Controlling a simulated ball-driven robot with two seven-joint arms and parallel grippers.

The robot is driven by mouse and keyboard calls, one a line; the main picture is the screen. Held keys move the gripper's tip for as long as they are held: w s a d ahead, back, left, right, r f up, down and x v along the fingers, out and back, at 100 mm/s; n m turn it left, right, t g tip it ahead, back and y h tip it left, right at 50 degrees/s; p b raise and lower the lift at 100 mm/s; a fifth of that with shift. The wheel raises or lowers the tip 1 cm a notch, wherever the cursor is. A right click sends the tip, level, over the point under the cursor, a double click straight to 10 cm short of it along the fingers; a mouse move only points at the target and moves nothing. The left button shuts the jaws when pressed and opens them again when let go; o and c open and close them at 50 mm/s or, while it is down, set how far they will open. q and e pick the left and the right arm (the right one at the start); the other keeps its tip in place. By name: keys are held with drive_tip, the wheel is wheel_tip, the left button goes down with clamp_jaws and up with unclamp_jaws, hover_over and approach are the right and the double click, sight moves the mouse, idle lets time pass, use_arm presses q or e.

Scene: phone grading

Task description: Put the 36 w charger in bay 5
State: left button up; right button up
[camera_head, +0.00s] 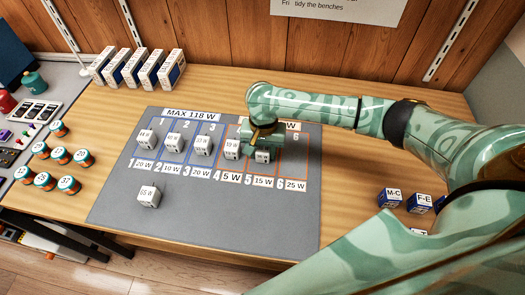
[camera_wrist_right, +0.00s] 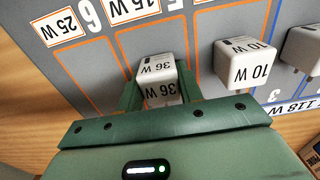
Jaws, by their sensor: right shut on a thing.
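The white 36 W charger (camera_wrist_right: 157,68) is between the fingers of my right gripper (camera_wrist_right: 160,92) in the wrist view. In the head view, my right gripper (camera_head: 264,142) is shut on this charger (camera_head: 263,156). The charger is over or in bay 5 (camera_head: 262,170), the orange-outlined bay with the 15 W label. I cannot tell whether its base touches the mat. My left gripper is not in view.
A 10 W charger (camera_wrist_right: 243,62) stands close by in bay 4. Other white chargers (camera_head: 174,143) fill bays 1 to 3. A 65 W charger (camera_head: 148,196) stands lower on the grey mat (camera_head: 215,225). Bay 6 (camera_wrist_right: 70,70) looks empty.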

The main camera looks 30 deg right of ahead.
sight(263, 149)
drive_tip(key=shift+s, duration=0.1)
drive_tip(key=o, duration=1)
drive_tip(key=shift+r, duration=0.2)
wheel_tip(263, 149, up, 12)
drive_tip(key=p, duration=0.6)
drive_tip(key=shift+f+p, duration=0.1)
drive_tip(key=shift+p, duration=0.2)
